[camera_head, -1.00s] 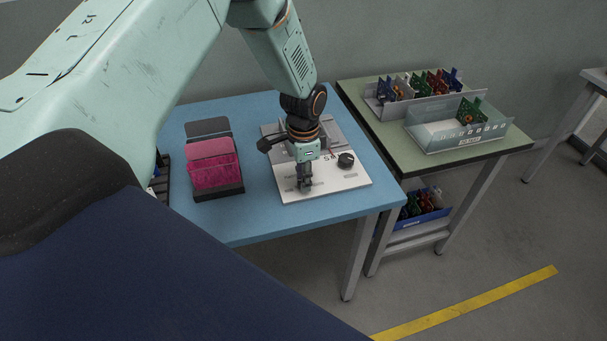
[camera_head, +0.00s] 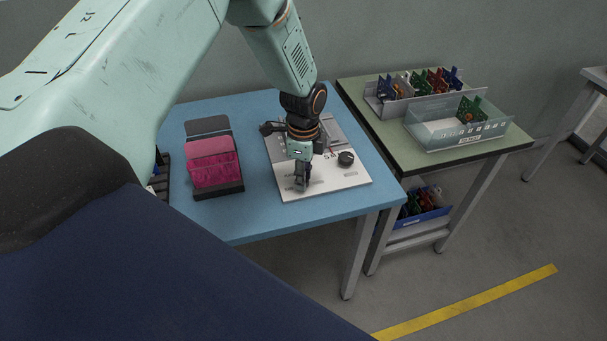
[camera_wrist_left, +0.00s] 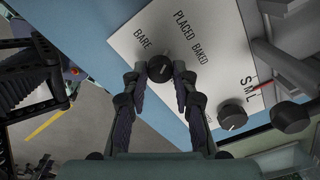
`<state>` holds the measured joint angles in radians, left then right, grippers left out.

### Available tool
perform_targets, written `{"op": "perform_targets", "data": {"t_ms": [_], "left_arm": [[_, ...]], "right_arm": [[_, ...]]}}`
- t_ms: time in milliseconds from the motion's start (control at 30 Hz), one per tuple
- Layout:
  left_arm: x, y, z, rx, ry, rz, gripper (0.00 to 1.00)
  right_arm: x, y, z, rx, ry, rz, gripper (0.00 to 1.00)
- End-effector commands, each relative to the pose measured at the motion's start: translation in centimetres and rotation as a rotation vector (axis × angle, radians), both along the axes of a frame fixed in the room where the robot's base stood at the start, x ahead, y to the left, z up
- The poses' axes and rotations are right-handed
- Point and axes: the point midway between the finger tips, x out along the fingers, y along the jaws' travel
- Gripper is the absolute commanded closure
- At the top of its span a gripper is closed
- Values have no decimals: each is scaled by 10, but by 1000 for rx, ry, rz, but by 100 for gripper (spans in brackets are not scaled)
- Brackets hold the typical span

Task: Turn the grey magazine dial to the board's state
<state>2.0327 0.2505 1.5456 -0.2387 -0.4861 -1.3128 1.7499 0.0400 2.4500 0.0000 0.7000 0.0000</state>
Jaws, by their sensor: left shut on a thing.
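A dark round dial (camera_wrist_left: 160,68) sits on a white panel (camera_head: 345,182) on the blue table. The words BARE, PLACED and BAKED stand around it in the left wrist view. My left gripper (camera_head: 302,184) points down over the panel. Its fingertips (camera_wrist_left: 160,72) are shut on the dial, one on each side. In the head view the gripper hides the dial. The dial's pointer is too small to read surely. A second black knob (camera_wrist_left: 232,116) stands beside the letters S M L, apart from the fingers; it also shows in the head view (camera_head: 346,158). My right gripper is out of view.
A black holder (camera_head: 222,192) with magenta pieces stands left of the panel. A grey block (camera_head: 335,132) sits on the panel's back part. On the green bench (camera_head: 400,150) at right, grey trays (camera_head: 470,143) hold several coloured boards. A blue bin (camera_head: 428,218) is below.

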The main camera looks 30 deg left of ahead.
Motion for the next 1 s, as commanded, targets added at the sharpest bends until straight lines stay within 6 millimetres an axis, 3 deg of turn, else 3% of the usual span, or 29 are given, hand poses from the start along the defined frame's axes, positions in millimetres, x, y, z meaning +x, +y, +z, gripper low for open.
{"op": "perform_targets", "data": {"t_ms": [400, 433, 600, 700, 1000], "left_arm": [[0, 0, 0, 0, 1, -7, 100], [0, 0, 0, 0, 1, -7, 72], [0, 0, 0, 0, 1, -6, 57], [0, 0, 0, 0, 0, -6, 50], [0, 0, 1, 0, 0, -6, 50]], "right_arm": [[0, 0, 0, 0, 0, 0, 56], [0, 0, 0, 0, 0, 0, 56], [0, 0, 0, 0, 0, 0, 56], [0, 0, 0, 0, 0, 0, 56], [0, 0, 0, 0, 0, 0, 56]]}}
